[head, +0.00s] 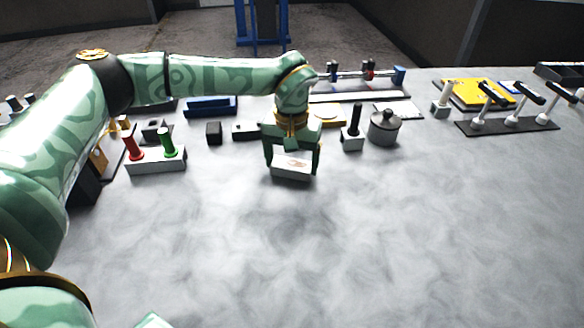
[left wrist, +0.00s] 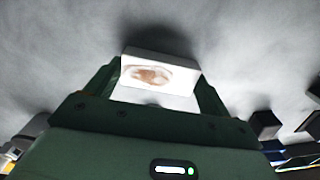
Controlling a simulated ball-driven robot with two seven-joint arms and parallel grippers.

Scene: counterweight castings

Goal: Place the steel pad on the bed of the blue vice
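My left gripper (head: 291,160) is shut on a pale block with a brownish patch, which looks like the steel pad (head: 291,165). In the left wrist view the pad (left wrist: 158,75) sits between the two fingers (left wrist: 158,88). The pad appears a little above the grey table, with a dark shadow beside it. A low blue object (head: 210,106), possibly the blue vice, stands at the back left behind dark blocks. Its bed is too small to make out. My right gripper is not in view.
A block with red and green pegs (head: 155,160) stands left of the gripper. A black-handled block (head: 353,135) and a lidded metal pot (head: 384,128) stand to the right. A rail fixture with a blue end (head: 399,76) lies behind. The front of the table is clear.

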